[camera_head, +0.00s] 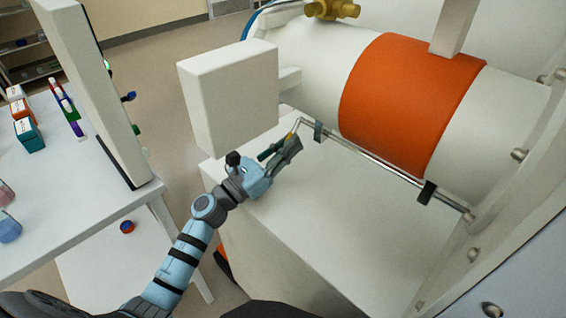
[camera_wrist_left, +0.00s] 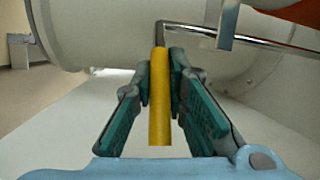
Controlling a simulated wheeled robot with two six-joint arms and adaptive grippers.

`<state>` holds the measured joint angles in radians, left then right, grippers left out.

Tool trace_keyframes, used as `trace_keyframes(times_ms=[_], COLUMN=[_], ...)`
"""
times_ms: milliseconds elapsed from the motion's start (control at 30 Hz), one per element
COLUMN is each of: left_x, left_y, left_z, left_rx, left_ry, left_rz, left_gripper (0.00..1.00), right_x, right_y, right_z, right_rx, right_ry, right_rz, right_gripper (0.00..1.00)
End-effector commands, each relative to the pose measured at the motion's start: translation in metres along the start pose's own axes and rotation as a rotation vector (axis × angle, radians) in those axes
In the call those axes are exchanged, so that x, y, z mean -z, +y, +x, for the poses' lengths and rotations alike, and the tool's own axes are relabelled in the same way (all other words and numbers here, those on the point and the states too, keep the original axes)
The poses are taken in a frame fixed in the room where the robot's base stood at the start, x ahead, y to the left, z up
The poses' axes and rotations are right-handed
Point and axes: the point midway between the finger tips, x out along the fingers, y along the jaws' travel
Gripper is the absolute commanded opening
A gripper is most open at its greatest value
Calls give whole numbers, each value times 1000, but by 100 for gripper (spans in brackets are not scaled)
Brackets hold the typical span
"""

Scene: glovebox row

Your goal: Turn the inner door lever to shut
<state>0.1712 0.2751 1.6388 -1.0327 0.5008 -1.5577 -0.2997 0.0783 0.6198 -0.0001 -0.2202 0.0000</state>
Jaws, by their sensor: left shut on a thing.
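The inner door lever is a thin metal rod (camera_head: 375,165) along the near side of the white and orange chamber, with a bent end and a yellow grip. In the left wrist view the yellow grip (camera_wrist_left: 160,112) stands upright between the green finger pads, below the rod's bend. My left gripper (camera_head: 289,144) is shut on this grip, at the rod's left end. In the head view its fingers hide most of the grip. The door inside the chamber cannot be seen. My right gripper is not in view.
The white chamber has an orange band (camera_head: 405,95). Dark brackets (camera_head: 427,192) hold the rod. A white box (camera_head: 228,98) stands close beside my left gripper. A white flat surface (camera_head: 330,215) lies below the rod. A table (camera_head: 70,190) with small boxes and bottles is at left.

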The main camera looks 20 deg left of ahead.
Motion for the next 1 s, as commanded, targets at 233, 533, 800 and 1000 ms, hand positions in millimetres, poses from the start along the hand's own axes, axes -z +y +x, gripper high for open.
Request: trace_keyframes(times_ms=[233,533,800,1000], left_x=[0,0,0,2], left_y=[0,0,0,0], left_z=[0,-1,-7,-52], left_rx=[-1,-1,-1,0], left_ry=[1,1,3,8], left_rz=[-1,0,1,0], left_gripper=[0,34,34,34], right_x=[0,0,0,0], right_y=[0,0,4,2], right_z=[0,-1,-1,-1], right_rx=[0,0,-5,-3], right_ry=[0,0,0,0], right_rz=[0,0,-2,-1], right_gripper=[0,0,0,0])
